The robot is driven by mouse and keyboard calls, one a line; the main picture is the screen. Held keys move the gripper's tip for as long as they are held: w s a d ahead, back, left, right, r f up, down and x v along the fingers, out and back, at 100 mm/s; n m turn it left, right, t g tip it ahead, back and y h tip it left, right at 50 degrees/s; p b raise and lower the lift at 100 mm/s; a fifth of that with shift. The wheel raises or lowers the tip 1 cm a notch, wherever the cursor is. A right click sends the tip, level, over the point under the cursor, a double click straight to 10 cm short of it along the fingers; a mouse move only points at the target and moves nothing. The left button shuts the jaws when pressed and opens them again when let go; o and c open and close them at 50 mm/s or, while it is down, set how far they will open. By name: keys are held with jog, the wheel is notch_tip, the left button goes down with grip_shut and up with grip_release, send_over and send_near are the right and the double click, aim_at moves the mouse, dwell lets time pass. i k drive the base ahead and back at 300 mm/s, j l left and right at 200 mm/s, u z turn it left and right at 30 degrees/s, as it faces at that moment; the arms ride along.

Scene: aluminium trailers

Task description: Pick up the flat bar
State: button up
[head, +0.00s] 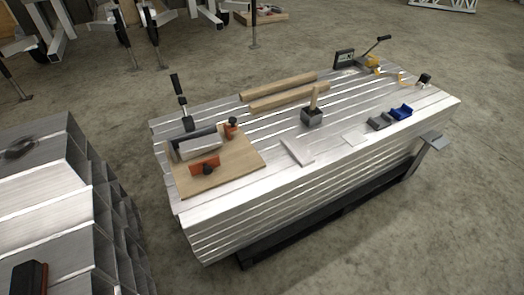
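A short, pale flat bar (297,151) lies flat on the slatted aluminium bench top (228,205), near its front edge and left of the middle. It lies at a slant, just right of a wooden board, with nothing on top of it. A smaller pale flat piece (355,139) lies to its right. My gripper is not in view.
The wooden board (245,172) carries a metal block (199,146) and orange-black clamps (205,166). A mallet (312,115) stands behind the bar, with two wooden lengths (288,95) farther back. Blue and grey blocks (400,112) sit right. Stacked aluminium (45,205) fills the left foreground.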

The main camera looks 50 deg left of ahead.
aim_at(300, 153)
jog(key=u, duration=1.55)
jog(key=i+l+u, duration=0.15)
jog(key=l+u, duration=0.15)
jog(key=i+l+u, duration=0.15)
jog(key=l+u, duration=0.2)
jog(key=i+l+u, duration=0.1)
jog(key=l+u, duration=0.2)
